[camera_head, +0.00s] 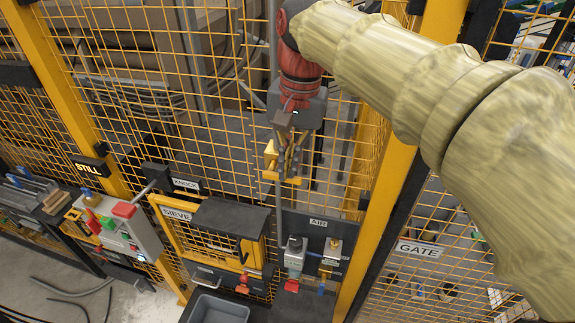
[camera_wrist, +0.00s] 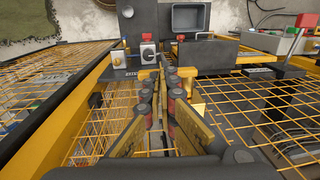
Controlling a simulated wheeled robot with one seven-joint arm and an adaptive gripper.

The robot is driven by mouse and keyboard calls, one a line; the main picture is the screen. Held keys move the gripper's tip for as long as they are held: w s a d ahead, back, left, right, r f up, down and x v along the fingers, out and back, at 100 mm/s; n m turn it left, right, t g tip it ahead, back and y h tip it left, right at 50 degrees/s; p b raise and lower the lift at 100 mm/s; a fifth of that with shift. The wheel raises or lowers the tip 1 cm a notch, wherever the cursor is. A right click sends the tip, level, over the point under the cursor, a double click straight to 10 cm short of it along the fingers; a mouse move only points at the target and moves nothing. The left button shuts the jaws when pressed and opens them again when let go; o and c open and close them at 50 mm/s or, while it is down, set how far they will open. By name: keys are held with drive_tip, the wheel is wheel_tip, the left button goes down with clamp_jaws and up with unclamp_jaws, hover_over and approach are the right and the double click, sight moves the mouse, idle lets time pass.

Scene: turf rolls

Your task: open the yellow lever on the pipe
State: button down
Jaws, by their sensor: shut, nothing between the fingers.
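My gripper (camera_head: 285,174) points down in front of the mesh fence, its fingers together with nothing between them. In the wrist view, my gripper (camera_wrist: 170,72) has both fingertips side by side. A yellow part (camera_head: 293,181), which looks like the lever, is at the fingertips. In the wrist view, a yellow piece (camera_wrist: 147,74) shows just left of them, partly hidden. I cannot tell whether they touch. A smaller yellow block (camera_head: 270,156) is left of the fingers. The pipe (camera_head: 279,212) appears as a thin upright line below, mostly hidden by my gripper.
The AIR panel (camera_head: 318,224) with a grey valve (camera_head: 295,253) and a brass valve (camera_head: 333,247) is below right. The sieve box (camera_head: 232,217) and a grey bin (camera_head: 218,311) are below left. A yellow post (camera_head: 372,225) stands right; fence mesh closely surrounds my gripper.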

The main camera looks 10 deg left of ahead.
sight(297, 183)
drive_tip(key=shift+d+f+y+b, duration=0.25)
drive_tip(key=shift+y+b, duration=0.15)
drive_tip(key=shift+b, duration=0.2)
drive_tip(key=y+b, duration=0.1)
drive_tip(key=b, duration=0.1)
drive_tip(key=f+y+b, duration=0.1)
drive_tip(key=shift+d+f+b, duration=0.25)
drive_tip(key=shift+d+b, duration=0.1)
drive_tip(key=y+b, duration=0.1)
drive_tip(key=b, duration=0.1)
drive_tip(key=f+y+b, duration=0.1)
drive_tip(key=b, duration=0.1)
drive_tip(key=f+y+b, duration=0.1)
drive_tip(key=y+b, duration=0.1)
drive_tip(key=shift+d+t, duration=0.25)
drive_tip(key=shift+t, duration=0.05)
drive_tip(key=f+y+b, duration=0.1)
drive_tip(key=y+b, duration=0.1)
drive_tip(key=b, duration=0.2)
drive_tip(key=a+f+y+b, duration=0.1)
drive_tip(key=y+b, duration=0.2)
drive_tip(key=b, duration=0.2)
drive_tip(key=f+y+b, duration=0.1)
drive_tip(key=y+b, duration=0.2)
drive_tip(key=b, duration=0.2)
drive_tip(key=shift+a+t, duration=0.2)
drive_tip(key=shift+t, duration=0.2)
